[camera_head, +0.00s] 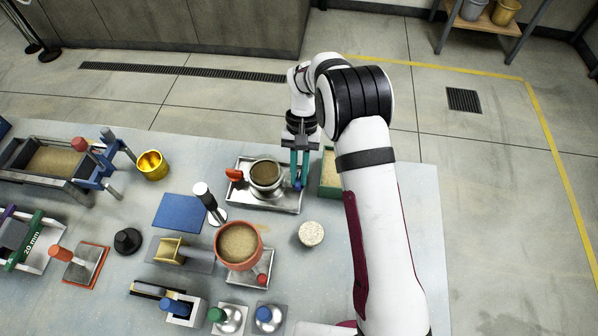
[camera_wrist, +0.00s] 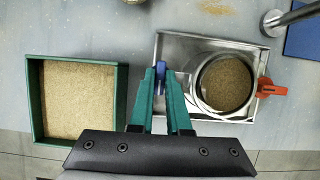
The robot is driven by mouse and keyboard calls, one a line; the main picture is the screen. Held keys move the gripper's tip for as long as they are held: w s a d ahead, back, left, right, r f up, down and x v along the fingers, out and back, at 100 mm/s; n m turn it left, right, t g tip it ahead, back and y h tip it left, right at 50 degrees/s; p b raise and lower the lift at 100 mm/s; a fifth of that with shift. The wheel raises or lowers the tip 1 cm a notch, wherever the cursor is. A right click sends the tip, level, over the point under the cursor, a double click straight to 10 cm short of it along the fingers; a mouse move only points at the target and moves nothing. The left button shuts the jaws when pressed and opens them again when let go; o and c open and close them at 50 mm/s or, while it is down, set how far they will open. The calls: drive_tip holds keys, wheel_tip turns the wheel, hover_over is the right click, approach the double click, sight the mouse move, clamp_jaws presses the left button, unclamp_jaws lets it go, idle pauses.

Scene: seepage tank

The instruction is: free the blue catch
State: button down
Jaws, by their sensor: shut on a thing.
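The blue catch (camera_wrist: 161,70) is a small blue piece at the side of a round metal cup of sand (camera_wrist: 224,84), opposite an orange catch (camera_wrist: 272,89). The cup stands in a shallow metal tray (camera_wrist: 180,45). My gripper (camera_wrist: 160,82) has its two teal fingers on either side of the blue catch and is shut on it. In the head view the blue catch (camera_head: 299,186) shows just below my fingertips, at the right of the cup (camera_head: 265,174). The orange catch (camera_head: 234,175) is at the cup's left. Whether the blue catch is still fastened cannot be told.
A green box of sand (camera_wrist: 76,62) stands close beside the tray. The bench is crowded at left.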

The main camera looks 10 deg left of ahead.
drive_tip(key=c, duration=0.9)
unclamp_jaws()
drive_tip(key=shift+v, duration=7.9)
drive_tip(key=shift+r, duration=0.1)
